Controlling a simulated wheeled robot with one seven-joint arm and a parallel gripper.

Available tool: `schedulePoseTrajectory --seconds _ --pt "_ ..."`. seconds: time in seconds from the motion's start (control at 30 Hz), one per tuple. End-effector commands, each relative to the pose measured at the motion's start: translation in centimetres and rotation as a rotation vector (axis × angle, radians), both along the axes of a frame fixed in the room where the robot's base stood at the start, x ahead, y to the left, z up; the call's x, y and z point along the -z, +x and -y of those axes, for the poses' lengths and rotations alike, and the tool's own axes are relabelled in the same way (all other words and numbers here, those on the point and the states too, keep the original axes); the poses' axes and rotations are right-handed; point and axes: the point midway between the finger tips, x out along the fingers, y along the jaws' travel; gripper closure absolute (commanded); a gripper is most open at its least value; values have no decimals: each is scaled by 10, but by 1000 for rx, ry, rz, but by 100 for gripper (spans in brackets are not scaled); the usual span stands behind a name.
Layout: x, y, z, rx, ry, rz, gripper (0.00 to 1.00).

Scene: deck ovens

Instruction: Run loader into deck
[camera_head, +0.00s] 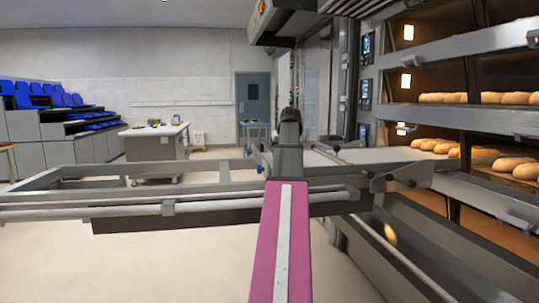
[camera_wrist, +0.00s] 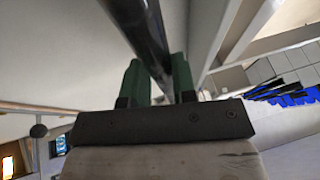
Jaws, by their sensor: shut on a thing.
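The loader (camera_head: 80,211) is a long grey metal frame with rails, lying across the head view from the left edge toward the deck oven (camera_head: 480,120) on the right. A pale flat surface (camera_head: 350,156) behind it reaches toward the oven's open lower deck (camera_head: 470,150), where several loaves (camera_head: 515,167) lie. I cannot tell whether the loader's end is inside the deck mouth. In the wrist view my gripper (camera_wrist: 158,80) has its green fingers on either side of a dark round bar (camera_wrist: 140,25) and is shut on it. In the head view my arm hides the fingers.
Upper decks hold more loaves (camera_head: 505,98). A grey trough-like frame (camera_head: 400,250) stands below the oven at the lower right. A white-topped table (camera_head: 155,130) and blue seats (camera_head: 40,95) are at the back left. The floor at left is clear.

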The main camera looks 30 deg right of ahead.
Motion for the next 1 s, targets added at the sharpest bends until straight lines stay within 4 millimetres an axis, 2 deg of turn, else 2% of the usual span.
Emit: schedulePoseTrajectory --seconds 0.1,0.43,0.47,0.5,0.53,0.83,1.0 --pt "-1 -1 6 4 -3 1 100" --pt "-2 -1 8 4 -6 2 100" --pt "-2 -1 9 3 -7 3 68" --pt "-2 -1 9 3 -7 2 55" --pt "-2 -1 8 4 -6 2 49" --pt "-2 -1 6 1 -2 2 49" --pt "-14 -7 6 2 -1 4 49"
